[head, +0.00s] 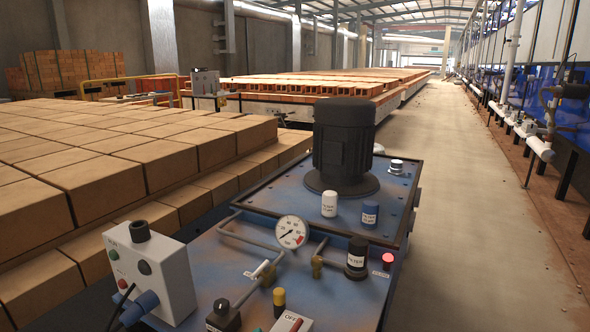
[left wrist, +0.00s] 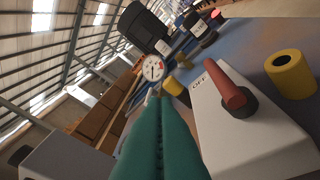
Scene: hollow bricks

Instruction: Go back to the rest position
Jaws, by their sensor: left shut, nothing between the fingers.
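There the blue machine top (head: 240,262) carries the gauge (head: 291,232), and the white box (head: 292,322) is cut off at the bottom edge. My right gripper is in neither view.
A black motor (head: 343,145) stands on the machine. A grey control box (head: 150,272) is at the lower left, beside stacked bricks (head: 110,180). Pipes, knobs and a lit red lamp (head: 388,258) rise from the top. A clear aisle (head: 450,200) runs along the right.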

